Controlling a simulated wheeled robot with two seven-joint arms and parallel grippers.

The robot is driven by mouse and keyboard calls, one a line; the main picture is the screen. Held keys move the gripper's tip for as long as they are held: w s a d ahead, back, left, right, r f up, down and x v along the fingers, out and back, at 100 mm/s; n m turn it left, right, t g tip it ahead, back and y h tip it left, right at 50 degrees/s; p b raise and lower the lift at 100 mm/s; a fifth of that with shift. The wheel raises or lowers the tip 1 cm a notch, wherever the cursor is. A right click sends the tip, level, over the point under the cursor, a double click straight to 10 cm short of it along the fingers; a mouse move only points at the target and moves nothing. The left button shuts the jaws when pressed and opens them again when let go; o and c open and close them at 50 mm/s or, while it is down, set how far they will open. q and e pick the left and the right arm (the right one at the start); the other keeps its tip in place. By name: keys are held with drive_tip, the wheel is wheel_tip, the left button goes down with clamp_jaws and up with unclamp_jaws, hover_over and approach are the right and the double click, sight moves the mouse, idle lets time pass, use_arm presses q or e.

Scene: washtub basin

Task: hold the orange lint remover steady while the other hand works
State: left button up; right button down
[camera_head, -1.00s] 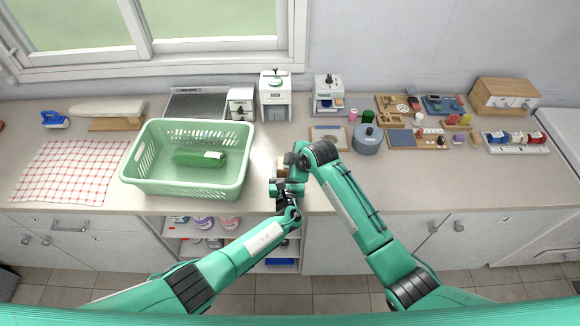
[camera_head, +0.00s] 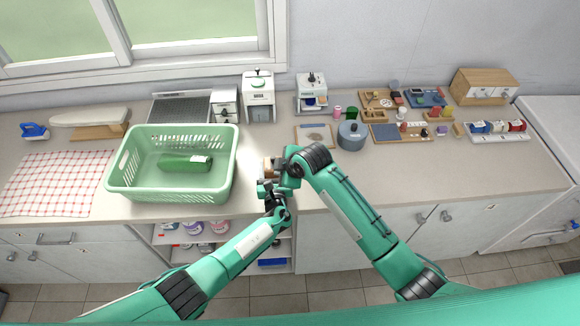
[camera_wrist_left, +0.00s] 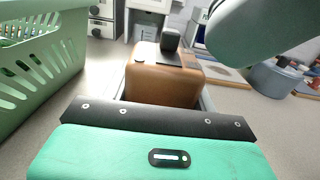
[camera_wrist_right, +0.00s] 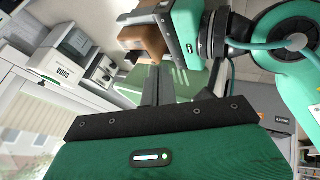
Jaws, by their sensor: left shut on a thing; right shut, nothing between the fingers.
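The orange lint remover (camera_wrist_left: 160,80), a brownish-orange block, sits between the fingers of my left gripper (camera_wrist_left: 162,96) in the left wrist view. A dark block shows at its top; I cannot tell whether it belongs to it. In the head view the lint remover (camera_head: 268,166) is small and partly hidden by my arms, above the counter's front edge. My left gripper (camera_head: 268,186) is shut on it. The right wrist view shows the lint remover (camera_wrist_right: 140,42) just beyond my right gripper (camera_wrist_right: 155,72), which is shut and empty. I cannot tell whether its tips touch the lint remover.
A green basket (camera_head: 115,186) with a dark green thing inside stands left of the grippers. A grey pot (camera_head: 352,136) and a board (camera_head: 301,139) lie to the right. White appliances (camera_head: 258,98) line the wall. The counter's right front (camera_head: 440,177) is clear.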

drive_tip(key=v, duration=0.7)
use_arm(q)
drive_tip(key=shift+w, duration=0.1)
drive_tip(key=o, duration=1)
